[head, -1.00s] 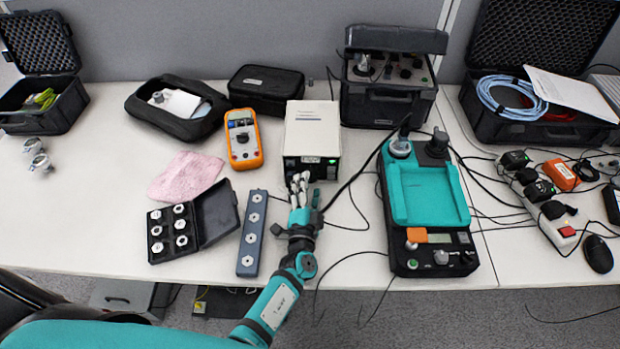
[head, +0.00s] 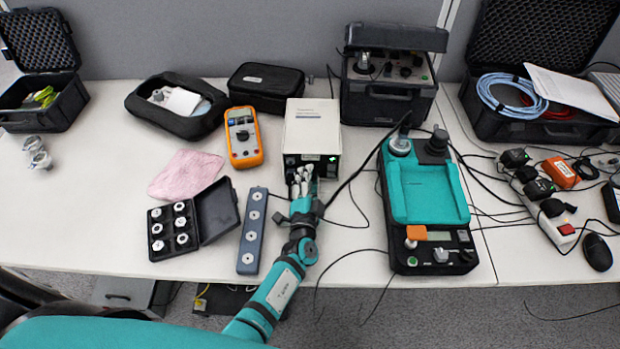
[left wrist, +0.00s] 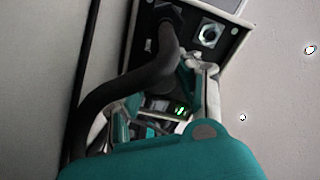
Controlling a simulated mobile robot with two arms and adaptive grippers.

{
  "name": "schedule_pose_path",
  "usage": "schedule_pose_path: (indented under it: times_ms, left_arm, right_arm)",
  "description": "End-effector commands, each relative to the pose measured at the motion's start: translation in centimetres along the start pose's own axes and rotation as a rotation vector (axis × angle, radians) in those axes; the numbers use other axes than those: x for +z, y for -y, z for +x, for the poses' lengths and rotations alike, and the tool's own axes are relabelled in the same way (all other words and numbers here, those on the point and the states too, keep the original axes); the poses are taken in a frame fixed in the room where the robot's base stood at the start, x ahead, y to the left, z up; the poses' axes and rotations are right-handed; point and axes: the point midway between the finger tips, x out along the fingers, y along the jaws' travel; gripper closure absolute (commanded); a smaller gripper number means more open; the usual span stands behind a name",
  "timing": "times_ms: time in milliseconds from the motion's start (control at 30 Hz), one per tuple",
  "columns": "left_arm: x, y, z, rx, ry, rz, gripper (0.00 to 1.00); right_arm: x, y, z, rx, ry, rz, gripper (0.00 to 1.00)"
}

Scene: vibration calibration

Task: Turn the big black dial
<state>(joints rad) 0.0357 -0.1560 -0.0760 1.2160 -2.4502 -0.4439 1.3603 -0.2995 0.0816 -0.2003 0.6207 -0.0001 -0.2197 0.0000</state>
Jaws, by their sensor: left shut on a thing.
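The white box-shaped instrument (head: 313,125) stands at the middle back of the table, its dark front panel facing me. My left gripper (head: 301,180) reaches its lower front panel with pale fingers closed together. It is shut on the big black dial there, which the fingers hide almost wholly. In the left wrist view my left gripper (left wrist: 165,108) lies against the dark panel, with a green lit display (left wrist: 181,110) between the fingers. My right gripper is not in view.
A thick black cable (left wrist: 135,85) runs beside the fingers. The turquoise device (head: 430,195) stands to the right, the blue-grey bar (head: 252,232) and the open case of metal pieces (head: 217,210) to the left. An orange multimeter (head: 243,137) stands near the instrument.

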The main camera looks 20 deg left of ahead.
Motion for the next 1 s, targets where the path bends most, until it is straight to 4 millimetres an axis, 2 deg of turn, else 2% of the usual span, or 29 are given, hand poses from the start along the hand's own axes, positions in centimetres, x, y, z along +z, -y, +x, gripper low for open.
schedule_pose_path:
  times_ms: [267, 467, 700, 1000]
  left_arm:
    - [0.1, -0.2, -0.1, 0.004, 0.001, 0.033, 0.97]
    - [0.2, -0.4, -0.1, 0.011, 0.003, 0.129, 0.97]
    - [0.0, -0.3, -0.1, 0.025, 0.012, 0.322, 0.97]
    - [-0.1, -0.1, -0.1, 0.046, 0.026, 0.608, 0.97]
  right_arm:
    - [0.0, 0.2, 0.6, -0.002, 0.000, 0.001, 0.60]
    - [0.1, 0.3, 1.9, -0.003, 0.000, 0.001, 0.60]
    - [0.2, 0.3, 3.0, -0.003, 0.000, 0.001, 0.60]
    - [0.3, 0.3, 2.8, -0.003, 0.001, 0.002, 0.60]
